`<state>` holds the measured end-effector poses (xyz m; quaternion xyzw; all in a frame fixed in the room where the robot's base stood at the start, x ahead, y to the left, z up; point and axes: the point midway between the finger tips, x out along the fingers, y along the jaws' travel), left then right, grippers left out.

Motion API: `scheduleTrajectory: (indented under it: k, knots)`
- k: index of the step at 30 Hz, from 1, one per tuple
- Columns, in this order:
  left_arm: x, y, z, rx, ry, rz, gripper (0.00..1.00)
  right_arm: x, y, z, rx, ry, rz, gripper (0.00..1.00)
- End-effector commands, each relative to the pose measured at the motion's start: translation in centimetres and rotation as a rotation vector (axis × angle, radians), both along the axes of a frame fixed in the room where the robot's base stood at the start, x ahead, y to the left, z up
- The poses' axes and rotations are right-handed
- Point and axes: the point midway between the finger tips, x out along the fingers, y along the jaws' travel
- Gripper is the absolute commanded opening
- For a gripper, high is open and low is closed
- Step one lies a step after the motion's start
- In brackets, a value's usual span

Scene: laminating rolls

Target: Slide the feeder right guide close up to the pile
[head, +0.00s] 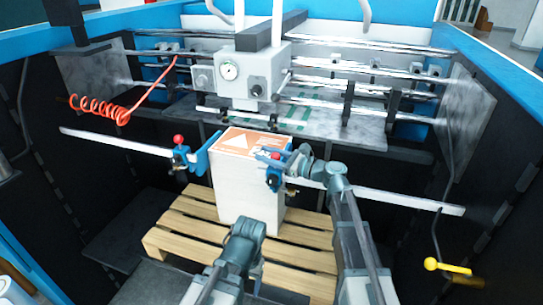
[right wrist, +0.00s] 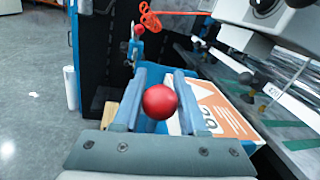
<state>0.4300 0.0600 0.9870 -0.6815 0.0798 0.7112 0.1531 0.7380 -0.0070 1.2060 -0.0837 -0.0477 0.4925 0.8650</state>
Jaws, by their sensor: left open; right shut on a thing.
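The pile (head: 240,185) is a tall white stack with an orange and white printed top sheet, also seen in the right wrist view (right wrist: 218,108). The feeder right guide (head: 273,180) is a blue bracket on the long metal bar, at the pile's right side. My right gripper (head: 272,158) is shut on its red knob (right wrist: 160,102). I cannot tell whether this guide touches the pile. The left guide (head: 198,158), with its own red knob (head: 178,140), stands at the pile's left side. My left gripper (head: 205,287) is low at the front, open and away from the pile.
The pile stands on a wooden pallet (head: 185,237). The metal bar (head: 400,202) runs on to the right, bare. A gauge box (head: 245,75) and shiny rods are behind the pile. A red coiled hose (head: 100,107) hangs at left, and a yellow handle (head: 447,266) at lower right.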

Motion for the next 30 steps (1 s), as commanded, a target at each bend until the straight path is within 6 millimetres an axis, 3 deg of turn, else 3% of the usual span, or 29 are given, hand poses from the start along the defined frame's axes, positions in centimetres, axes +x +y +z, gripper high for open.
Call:
scheduleTrajectory:
  k: [2,3,7,19,30]
  knots:
    - [0.0,0.0,0.0,0.0,0.0,0.0,0.71,0.0,0.0,0.0,0.0,0.0,0.0,0.0]
    - [0.0,0.0,0.0,0.0,0.0,0.0,0.71,0.0,0.0,0.0,0.0,0.0,0.0,0.47]
    - [0.0,0.0,0.0,0.0,0.0,0.0,0.71,0.0,0.0,0.0,0.0,0.0,0.0,0.7]
    - [0.0,0.0,0.0,0.0,0.0,0.0,0.71,-0.4,-0.7,0.0,0.0,0.0,-0.002,0.71]
    - [0.0,0.0,0.0,0.0,0.0,0.0,0.71,-4.3,-7.1,0.0,0.0,0.0,-0.004,0.71]
